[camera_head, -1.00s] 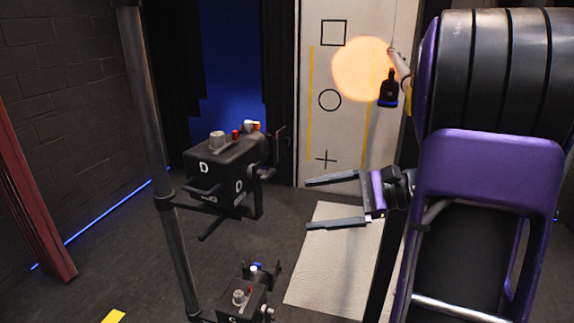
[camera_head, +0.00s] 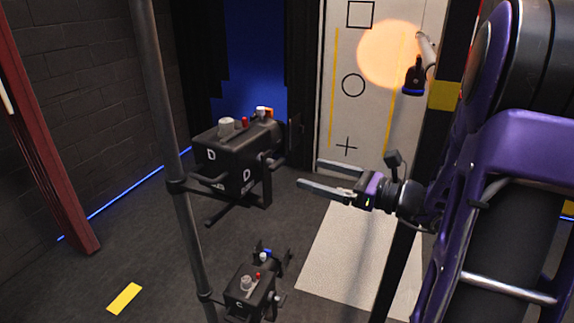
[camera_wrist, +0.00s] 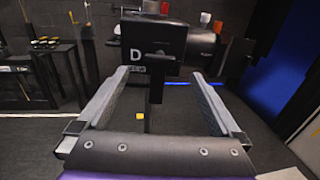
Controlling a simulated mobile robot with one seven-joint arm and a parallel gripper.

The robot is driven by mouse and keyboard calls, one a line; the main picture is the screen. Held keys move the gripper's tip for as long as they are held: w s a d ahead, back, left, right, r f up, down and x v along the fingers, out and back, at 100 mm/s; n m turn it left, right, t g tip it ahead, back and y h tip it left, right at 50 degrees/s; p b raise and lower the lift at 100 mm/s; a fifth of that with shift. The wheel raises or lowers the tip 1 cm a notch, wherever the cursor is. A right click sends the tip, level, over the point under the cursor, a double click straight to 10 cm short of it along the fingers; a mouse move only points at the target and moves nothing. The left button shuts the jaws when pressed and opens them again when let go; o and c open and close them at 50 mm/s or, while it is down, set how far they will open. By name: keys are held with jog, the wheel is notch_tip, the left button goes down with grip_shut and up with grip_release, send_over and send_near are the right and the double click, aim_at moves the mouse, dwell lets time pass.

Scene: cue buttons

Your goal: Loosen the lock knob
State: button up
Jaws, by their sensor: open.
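A black box-shaped lamp marked D (camera_head: 235,158) hangs on a dark upright pole (camera_head: 178,215). A dark side knob or handle (camera_head: 275,163) shows on its right side; I cannot tell for sure that it is the lock knob. My gripper (camera_head: 309,174) is open and empty, to the right of the lamp and apart from it, fingers pointing left. In the wrist view, lamp D (camera_wrist: 145,42) is ahead, beyond the fingertips. A dark T-shaped part (camera_wrist: 158,66) of its mount shows between the open fingers (camera_wrist: 160,76), seemingly not touched.
A second lamp marked C (camera_head: 248,298) is lower on the pole. Red, white and orange knobs (camera_head: 264,113) top lamp D. A pale marked panel (camera_head: 375,120) with an orange light spot stands behind, and a pale mat (camera_head: 355,255) lies on the floor. Open floor is at left.

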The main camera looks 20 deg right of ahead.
aim_at(280, 164)
jog(key=x, duration=0.7)
jog(key=shift+w+a+f, duration=0.1)
jog(key=shift+w+a, duration=0.2)
jog(key=shift+c, duration=0.3)
jog(key=c, duration=1.3)
